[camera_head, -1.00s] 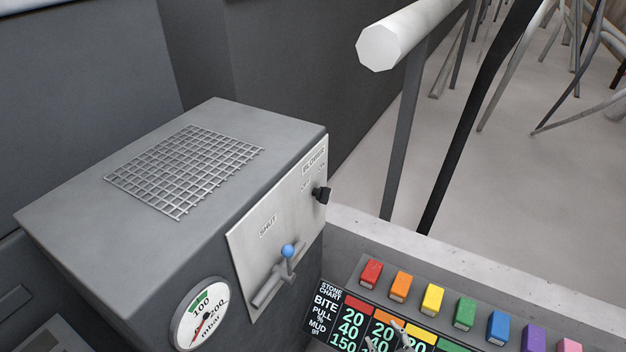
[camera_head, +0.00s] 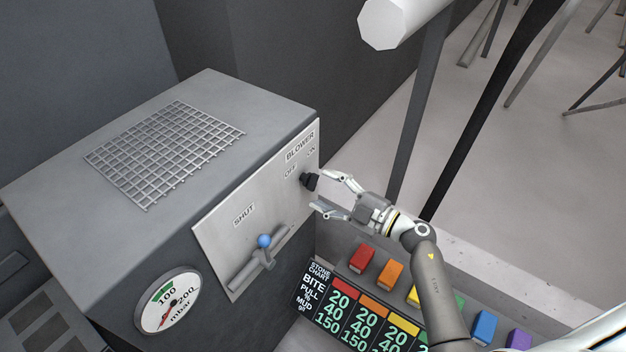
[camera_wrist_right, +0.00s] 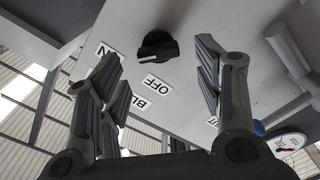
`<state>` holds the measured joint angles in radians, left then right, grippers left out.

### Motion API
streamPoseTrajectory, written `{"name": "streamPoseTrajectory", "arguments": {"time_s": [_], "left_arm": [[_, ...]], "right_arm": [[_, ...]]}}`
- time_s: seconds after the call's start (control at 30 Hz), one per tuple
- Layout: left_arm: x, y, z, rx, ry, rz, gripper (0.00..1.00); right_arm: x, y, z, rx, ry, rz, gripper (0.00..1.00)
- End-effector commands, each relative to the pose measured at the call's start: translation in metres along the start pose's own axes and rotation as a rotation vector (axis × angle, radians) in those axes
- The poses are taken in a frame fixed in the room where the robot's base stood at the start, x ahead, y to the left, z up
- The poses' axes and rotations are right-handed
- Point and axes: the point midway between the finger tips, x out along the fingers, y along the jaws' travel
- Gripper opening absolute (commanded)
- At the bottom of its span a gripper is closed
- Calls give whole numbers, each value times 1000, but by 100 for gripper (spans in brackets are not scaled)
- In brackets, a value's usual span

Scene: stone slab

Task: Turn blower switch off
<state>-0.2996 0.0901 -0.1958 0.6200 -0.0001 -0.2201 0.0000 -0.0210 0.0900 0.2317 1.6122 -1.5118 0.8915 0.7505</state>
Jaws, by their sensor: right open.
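The blower switch is a black knob (camera_head: 310,181) on the light panel of a grey box, under the label BLOWER, with OFF and ON marked beside it. In the right wrist view the knob (camera_wrist_right: 158,46) shows a pale mark on its lower left side, with the ON label to its left and OFF below; I cannot tell exactly which it points to. My right gripper (camera_head: 321,191) is open, its fingers on either side of the knob's front. In the wrist view its fingers (camera_wrist_right: 157,56) flank the knob, with no clear contact. My left gripper is not in view.
A blue-tipped lever (camera_head: 264,241) by the SHUT label and a round pressure gauge (camera_head: 168,302) sit on the box. Coloured blocks (camera_head: 394,274) and a stone chart (camera_head: 340,310) lie below my right arm.

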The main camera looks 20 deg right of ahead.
Motion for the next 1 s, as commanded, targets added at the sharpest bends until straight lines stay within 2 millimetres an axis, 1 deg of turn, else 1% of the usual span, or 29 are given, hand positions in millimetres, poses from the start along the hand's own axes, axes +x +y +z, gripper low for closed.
{"name": "streamPoseTrajectory", "arguments": {"time_s": [0.03, 0.1, 0.2, 0.3, 0.43, 0.63, 0.67, 1.0], "left_arm": [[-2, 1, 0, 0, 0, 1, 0], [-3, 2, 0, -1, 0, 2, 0], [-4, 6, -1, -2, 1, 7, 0], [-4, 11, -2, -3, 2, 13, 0], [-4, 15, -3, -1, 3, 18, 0], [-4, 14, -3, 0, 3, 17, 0], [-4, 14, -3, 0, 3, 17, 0], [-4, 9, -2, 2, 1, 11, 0]], "right_arm": [[11, 2, -1, 3, 2, 3, 61], [22, 1, -1, 2, 1, 2, 61], [34, 1, 0, 3, 0, 2, 61], [41, 1, 0, 2, -1, 2, 61], [44, 0, 0, 2, -1, 1, 61], [44, 0, 0, 1, -1, 1, 61], [44, 0, 0, 1, -1, 1, 58], [44, 0, 1, 1, -1, 1, 14]]}}
